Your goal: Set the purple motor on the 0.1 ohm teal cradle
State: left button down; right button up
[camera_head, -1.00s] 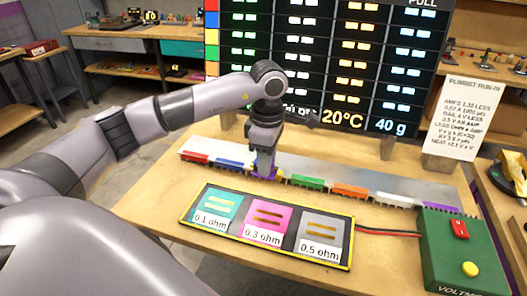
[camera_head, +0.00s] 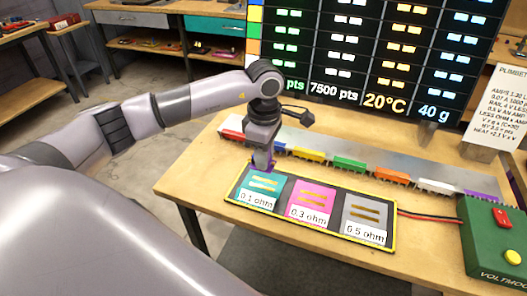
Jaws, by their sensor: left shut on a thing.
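My left gripper (camera_head: 262,160) is shut on the purple motor (camera_head: 271,165), of which only a small purple part shows below and beside the fingers. Gripper and motor are at the back edge of the teal cradle (camera_head: 262,184), which is labelled 0.1 ohm and has yellow strips. I cannot tell whether the motor touches the cradle or hangs just above it. The pink 0.3 ohm cradle (camera_head: 312,198) and the grey 0.5 ohm cradle (camera_head: 365,213) sit beside it on the same yellow-edged black board. My right gripper is not in view.
A row of coloured blocks, including yellow (camera_head: 309,155), green (camera_head: 350,164) and orange (camera_head: 393,176), runs behind the board along a grey metal track (camera_head: 400,156). A green voltmeter box (camera_head: 490,240) stands at the right, wired to the board. A large display (camera_head: 370,60) rises behind.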

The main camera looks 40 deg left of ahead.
pick_arm(q)
jog(key=b, duration=0.3)
send_over(265, 184)
jog(key=shift+s+f, duration=0.1)
jog(key=shift+f, duration=2.65)
jog(key=shift+f+b, duration=0.45)
jog(key=shift+b, duration=0.15)
jog(key=shift+f, duration=0.15)
jog(key=c, duration=0.8)
grip_release()
notch_tip(265, 184, up, 7)
jog(key=shift+r+b, duration=0.1)
jog(key=shift+b, duration=0.4)
jog(key=shift+s, duration=0.1)
